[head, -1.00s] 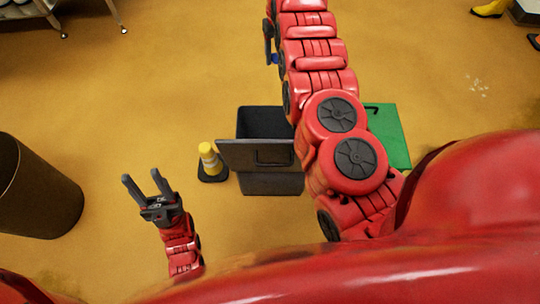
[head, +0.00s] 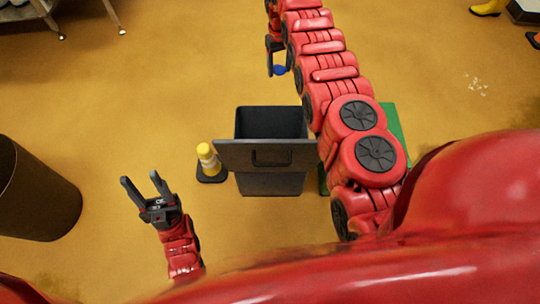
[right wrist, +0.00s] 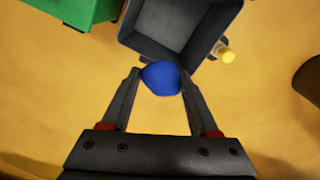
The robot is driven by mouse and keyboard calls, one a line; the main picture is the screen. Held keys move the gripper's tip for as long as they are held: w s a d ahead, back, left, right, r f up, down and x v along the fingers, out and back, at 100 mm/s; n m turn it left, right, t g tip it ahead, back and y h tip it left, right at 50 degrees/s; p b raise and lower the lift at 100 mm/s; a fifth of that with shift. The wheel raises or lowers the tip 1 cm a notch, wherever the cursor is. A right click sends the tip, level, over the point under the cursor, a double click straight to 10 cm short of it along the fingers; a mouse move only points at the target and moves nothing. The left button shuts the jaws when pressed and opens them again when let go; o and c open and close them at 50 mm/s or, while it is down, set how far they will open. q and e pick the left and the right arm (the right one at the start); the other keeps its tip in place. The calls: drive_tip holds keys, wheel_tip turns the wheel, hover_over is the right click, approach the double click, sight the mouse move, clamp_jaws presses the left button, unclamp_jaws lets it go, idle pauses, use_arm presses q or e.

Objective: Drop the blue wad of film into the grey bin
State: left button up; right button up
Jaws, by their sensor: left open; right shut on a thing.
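The blue wad of film (head: 280,71) is small and rounded. It also shows in the right wrist view (right wrist: 160,78), between the two fingertips. My right gripper (head: 276,66) is shut on it, beyond the far side of the grey bin in the head view and apart from it. The right gripper's fingers (right wrist: 160,80) touch the wad on both sides. The grey bin (head: 270,183) stands open on the floor at the centre, and its inside looks empty in the right wrist view (right wrist: 150,30). My left gripper (head: 147,190) is open and empty, left of the bin.
A yellow cone-like object on a black base (head: 208,160) stands just left of the bin. A green bin (head: 390,120) is at its right, partly behind my right arm. A large dark round bin (head: 35,190) stands at the far left. Open floor lies beyond the grey bin.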

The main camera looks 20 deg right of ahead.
drive_tip(key=shift+s+f, duration=0.15)
drive_tip(key=shift+f, duration=0.2)
drive_tip(key=shift+f, duration=0.1)
drive_tip(key=shift+d+f, duration=0.1)
drive_tip(key=shift+f, duration=0.25)
drive_tip(key=shift+f, duration=0.15)
